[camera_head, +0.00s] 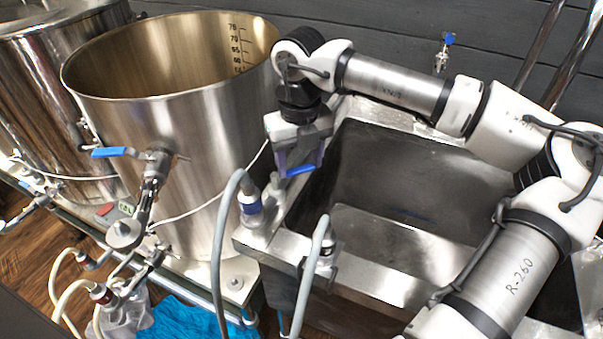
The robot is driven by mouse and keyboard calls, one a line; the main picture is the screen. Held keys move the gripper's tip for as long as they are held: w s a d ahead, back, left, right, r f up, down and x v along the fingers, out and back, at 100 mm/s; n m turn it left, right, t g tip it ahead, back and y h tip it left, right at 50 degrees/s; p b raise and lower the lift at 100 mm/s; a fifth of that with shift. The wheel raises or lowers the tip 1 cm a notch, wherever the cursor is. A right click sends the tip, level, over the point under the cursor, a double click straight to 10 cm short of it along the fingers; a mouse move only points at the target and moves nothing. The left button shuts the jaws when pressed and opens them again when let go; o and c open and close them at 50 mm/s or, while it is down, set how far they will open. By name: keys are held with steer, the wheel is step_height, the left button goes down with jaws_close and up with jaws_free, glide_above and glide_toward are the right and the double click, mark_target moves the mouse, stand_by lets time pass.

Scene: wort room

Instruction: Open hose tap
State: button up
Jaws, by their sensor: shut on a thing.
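My gripper (299,158) points down at the left rim of the steel sink. It is shut on the blue handle (301,170) of the hose tap, which shows just below the fingers. The tap body (276,186) stands on the sink's left ledge and is partly hidden by the gripper. The exact grip on the handle is small and partly covered.
The steel sink (385,262) lies right of my gripper. A large open kettle (200,215) with a blue-handled valve (115,152) stands close on the left. A second grey hose (307,265) rises at the sink's front. Another blue-handled tap (446,45) is at the back wall.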

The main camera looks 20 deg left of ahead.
steer(key=shift+w+a+r+n+b, duration=0.1)
steer(key=shift+w+a+n+b, duration=0.15)
steer(key=shift+n, duration=0.4)
steer(key=shift+w+a+f+n+b, duration=0.1)
steer(key=shift+a+n+b, duration=0.2)
steer(key=shift+n, duration=0.4)
steer(key=shift+w+a+r+n+b, duration=0.1)
steer(key=shift+w+a+n+b, duration=0.15)
steer(key=shift+n, duration=0.4)
steer(key=o, duration=1.4)
step_height(320, 180, up, 14)
